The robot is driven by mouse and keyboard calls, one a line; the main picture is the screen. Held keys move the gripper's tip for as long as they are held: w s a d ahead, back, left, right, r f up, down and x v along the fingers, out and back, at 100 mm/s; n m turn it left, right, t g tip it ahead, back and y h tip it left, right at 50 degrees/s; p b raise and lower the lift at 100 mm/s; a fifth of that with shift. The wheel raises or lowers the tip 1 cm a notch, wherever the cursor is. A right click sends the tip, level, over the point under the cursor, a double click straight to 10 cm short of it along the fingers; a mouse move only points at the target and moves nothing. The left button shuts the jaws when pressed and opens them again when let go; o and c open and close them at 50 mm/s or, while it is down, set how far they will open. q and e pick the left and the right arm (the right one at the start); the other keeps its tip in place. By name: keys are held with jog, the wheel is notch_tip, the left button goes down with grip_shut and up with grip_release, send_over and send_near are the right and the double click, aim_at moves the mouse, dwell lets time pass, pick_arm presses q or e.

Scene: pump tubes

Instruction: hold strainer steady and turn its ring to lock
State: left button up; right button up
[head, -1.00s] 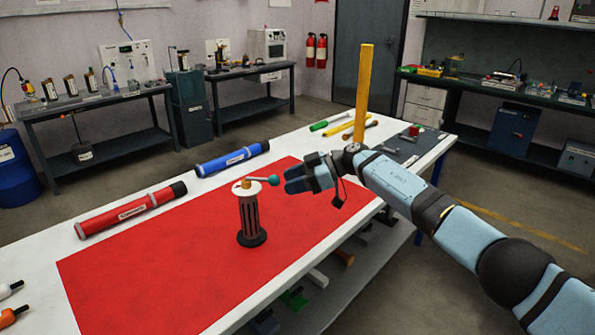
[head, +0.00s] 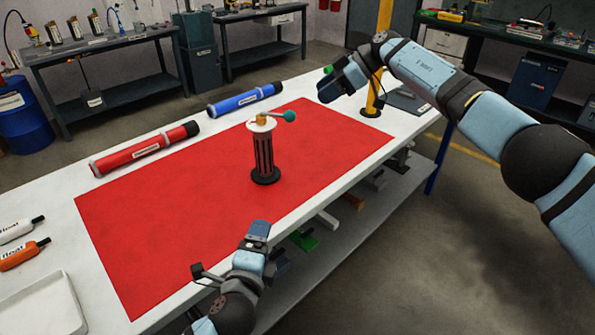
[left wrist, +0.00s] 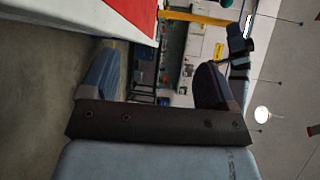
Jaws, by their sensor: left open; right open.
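The strainer (head: 264,158) stands upright on the red mat (head: 150,225). It has a dark slotted body, a black round foot and a pale top ring (head: 261,123) with a brass middle. A short lever with a teal knob (head: 289,116) points right from the top. My left gripper (head: 258,232) is low at the table's front edge, apart from the strainer. In the left wrist view my left gripper (left wrist: 156,82) is open and empty. My right gripper (head: 332,88) is open, beyond and to the right of the strainer, not touching it; its fingers partly overlap.
A red tube (head: 145,150) and a blue tube (head: 243,100) lie along the far side. A yellow post (head: 375,100) stands near my right arm. White and orange bottles (head: 22,255) and a white tray (head: 42,305) are at the left. The mat around the strainer is clear.

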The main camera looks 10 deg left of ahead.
aim_at(269, 154)
pick_arm(q)
jog(key=w+d+r+n+g+y, duration=0.1)
jog(key=w+r+n+y, duration=0.15)
jog(key=w, duration=0.65)
jog(key=w+d+r+n+y, duration=0.1)
jog(key=w+r, duration=0.3)
jog(key=w, duration=0.5)
jog(key=w+d+f+m+g+y, duration=0.1)
jog(key=w+f+m+g+y, duration=0.1)
jog(key=w+m+y, duration=0.1)
jog(key=w+d+f+m+g+y, duration=0.1)
jog(key=m+y, duration=0.1)
jog(key=shift+w+d+f+m+y, duration=0.2)
jog(key=shift+d+f+m+y, duration=0.05)
jog(key=shift+d+f, duration=0.05)
jog(key=shift+f+m+g+y, duration=0.35)
jog(key=shift+m+g+y, duration=0.15)
jog(key=shift+m+y, duration=0.4)
jog(key=m+y, duration=0.2)
jog(key=y, duration=0.1)
jog(key=shift+s+g, duration=0.4)
jog(key=shift+w+a+y, duration=0.3)
jog(key=shift+a+y, duration=0.1)
jog(key=shift+a, duration=0.1)
jog(key=x, duration=1.2)
jog(key=shift+w+a+f, duration=0.1)
jog(key=shift+w+a, duration=0.05)
jog(key=shift+a, duration=0.15)
